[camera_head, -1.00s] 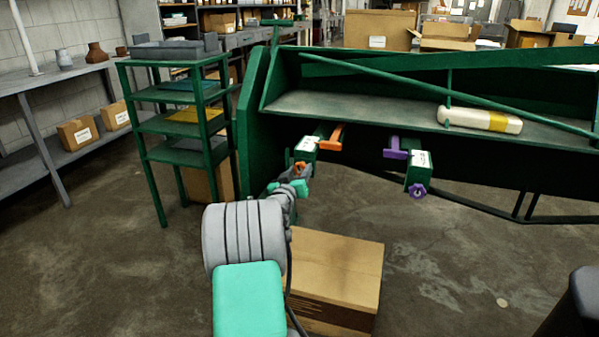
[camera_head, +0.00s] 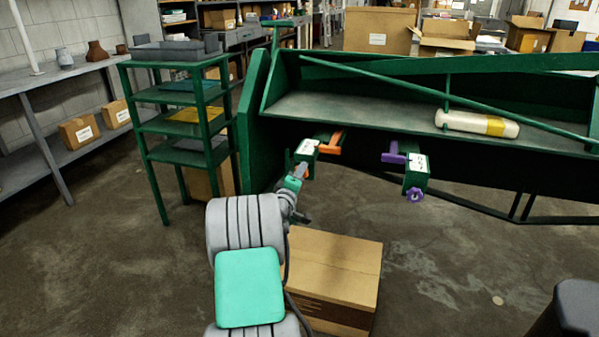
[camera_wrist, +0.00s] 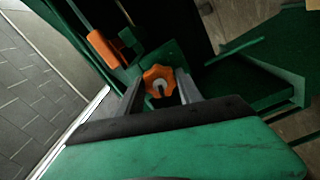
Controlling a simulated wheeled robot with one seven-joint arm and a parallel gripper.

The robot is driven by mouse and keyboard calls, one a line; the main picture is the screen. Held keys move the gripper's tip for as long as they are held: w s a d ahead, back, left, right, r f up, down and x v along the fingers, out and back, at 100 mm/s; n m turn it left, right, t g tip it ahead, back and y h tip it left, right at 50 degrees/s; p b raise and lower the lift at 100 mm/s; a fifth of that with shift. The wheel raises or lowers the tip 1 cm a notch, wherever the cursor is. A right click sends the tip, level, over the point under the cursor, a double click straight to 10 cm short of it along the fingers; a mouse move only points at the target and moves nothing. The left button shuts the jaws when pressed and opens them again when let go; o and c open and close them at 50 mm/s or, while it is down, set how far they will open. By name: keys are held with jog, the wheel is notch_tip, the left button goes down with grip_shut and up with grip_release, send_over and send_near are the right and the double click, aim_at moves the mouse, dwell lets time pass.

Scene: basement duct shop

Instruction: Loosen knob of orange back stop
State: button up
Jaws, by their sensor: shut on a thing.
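The orange back stop (camera_head: 333,142) sits on a green bracket with a white label under the left end of the green machine; it also shows in the wrist view (camera_wrist: 106,48). Its lobed orange knob (camera_wrist: 159,80) is between my two grey fingers in the wrist view. My gripper (camera_wrist: 160,90) is shut on the knob, a finger at either side. In the head view my gripper (camera_head: 299,172) is at the front of the bracket, and my wrist largely hides the knob.
A purple back stop (camera_head: 394,156) with a purple knob (camera_head: 413,195) is to the right on the same machine (camera_head: 350,105). A cardboard box (camera_head: 335,265) stands on the floor below my arm. A green shelf rack (camera_head: 205,130) stands at left.

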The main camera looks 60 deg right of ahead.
jog(key=shift+n+p, duration=2.95)
jog(key=shift+n, duration=1.85)
jog(key=o, duration=1.3)
jog(key=shift+o, duration=0.2)
jog(key=s+a, duration=0.1)
jog(key=a, duration=0.6)
jog(key=shift+s+a, duration=0.15)
jog(key=shift+a, duration=0.25)
